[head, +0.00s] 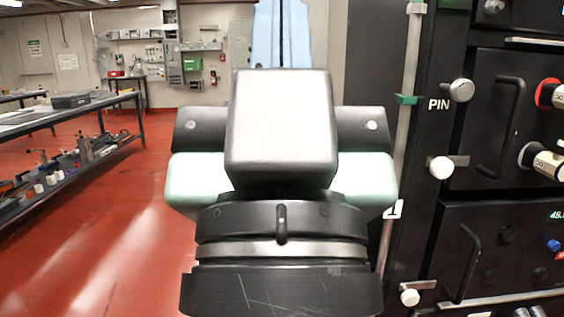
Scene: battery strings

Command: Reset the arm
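Parts of my own arm fill the middle of the head view: a pale block with black edges, dark and pale-green parts on both sides, and a black round collar below. I see no gripper fingers, so I cannot tell whether my gripper is open, shut or holding anything. No object appears held in this view.
A black rack of battery modules (480,205) stands close on the right, with handles, white knobs and a label "PIN". A long workbench (75,160) with tools is at the left. A wall panel (160,55) is behind. Red floor (110,245) is clear at left.

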